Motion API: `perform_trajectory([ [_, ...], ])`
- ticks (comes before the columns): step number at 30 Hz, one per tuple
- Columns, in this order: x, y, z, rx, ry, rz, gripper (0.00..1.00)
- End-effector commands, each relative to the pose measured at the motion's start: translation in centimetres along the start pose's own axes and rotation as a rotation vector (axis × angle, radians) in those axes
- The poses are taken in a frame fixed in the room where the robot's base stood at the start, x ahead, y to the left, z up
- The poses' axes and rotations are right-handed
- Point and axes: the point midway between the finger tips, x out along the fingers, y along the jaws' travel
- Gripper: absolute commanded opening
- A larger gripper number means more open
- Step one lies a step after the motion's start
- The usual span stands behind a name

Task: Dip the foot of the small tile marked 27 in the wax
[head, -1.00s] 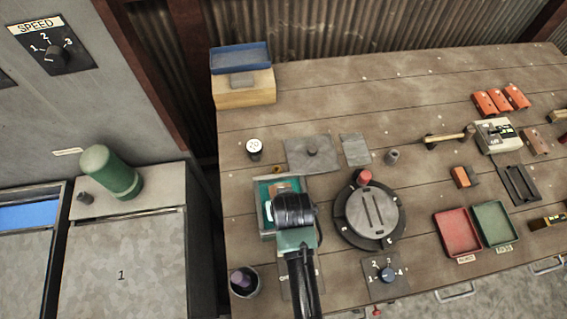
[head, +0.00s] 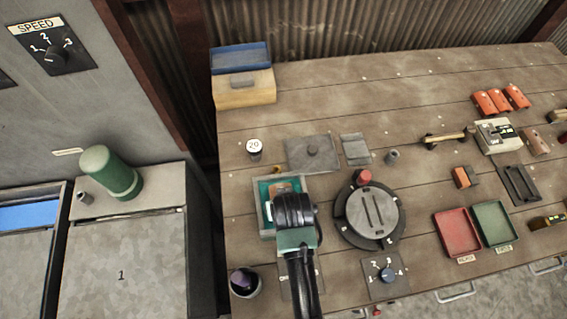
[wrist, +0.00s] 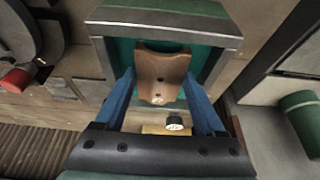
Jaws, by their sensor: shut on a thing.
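My gripper (wrist: 160,78) has blue fingers shut on a small brown tile (wrist: 161,68), gripped by its two side edges. A small mark shows at its lower end in the wrist view, too small to read. The tile is over a grey-rimmed tray (wrist: 165,16) with a teal inside, apparently the wax. I cannot tell whether the tile's foot touches the teal surface. In the head view my gripper (head: 295,210) hides much of the tray (head: 260,215), and a bit of the brown tile (head: 283,187) shows beyond it.
A round turntable (head: 373,214) with a red knob stands just right of the tray. A dark pot (head: 245,283) stands at the bench's front left corner. A round token marked 20 (head: 254,147) and a grey plate (head: 313,153) lie behind. Red (head: 457,230) and green (head: 492,222) trays stand right.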

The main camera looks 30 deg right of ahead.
Motion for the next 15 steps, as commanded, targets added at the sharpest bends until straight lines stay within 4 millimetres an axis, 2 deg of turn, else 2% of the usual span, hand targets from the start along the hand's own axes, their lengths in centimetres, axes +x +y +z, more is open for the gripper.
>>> perform_trajectory([
  [15,-1.0,0.0,-0.5,0.0,0.001,0.0,0.12],
])
